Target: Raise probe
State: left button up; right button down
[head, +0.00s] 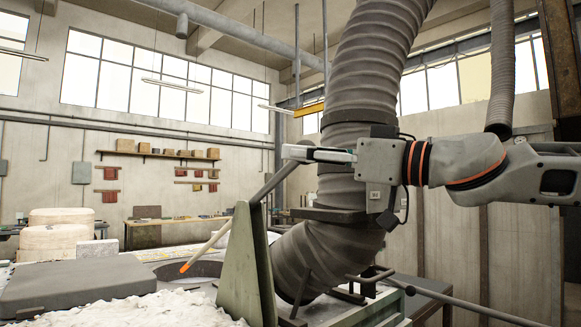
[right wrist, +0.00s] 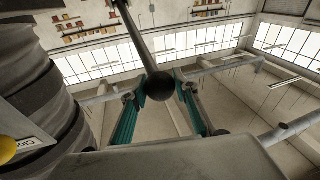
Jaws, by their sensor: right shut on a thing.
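The probe (head: 210,244) is a long thin rod, slanted, with a glowing orange tip at its low left end. The tip is over the round dark opening (head: 203,269) of a furnace or pot. The rod passes the upright grey-green bracket (head: 246,270) and rises to the right as a darker shaft. My right gripper (head: 300,154) comes in from the right and is shut on the shaft's upper end. In the right wrist view, the dark shaft (right wrist: 138,38) ends in a round knob between the teal-padded fingers (right wrist: 160,92). My left gripper is not in view.
A thick ribbed duct (head: 350,120) stands close beside my right gripper and wrist. A flat grey slab (head: 75,285) and pale round blocks (head: 52,235) lie at the left. A horizontal bar (head: 470,303) crosses the lower right. Air above the opening looks clear.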

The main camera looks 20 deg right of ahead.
jog(key=f+b, duration=0.1)
jog(key=b, duration=0.1)
jog(key=f+b, duration=0.1)
jog(key=b, duration=0.1)
jog(key=shift+s+f+y, duration=0.25)
jog(key=shift+s+y, duration=0.05)
jog(key=shift+y, duration=0.1)
jog(key=shift+n+t+y, duration=0.4)
jog(key=shift+n+t, duration=0.1)
jog(key=f+b, duration=0.2)
jog(key=b, duration=0.1)
jog(key=s+f+b, duration=0.1)
jog(key=f+b, duration=0.2)
jog(key=shift+s+d, duration=0.1)
jog(key=shift+s, duration=0.1)
jog(key=c, duration=1.6)
grip_release()
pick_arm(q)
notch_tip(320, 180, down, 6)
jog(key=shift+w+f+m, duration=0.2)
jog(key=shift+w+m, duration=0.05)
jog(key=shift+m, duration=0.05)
pick_arm(e)
jog(key=shift+o, duration=0.2)
jog(key=shift+d+r, duration=0.1)
jog(key=shift+s, duration=0.1)
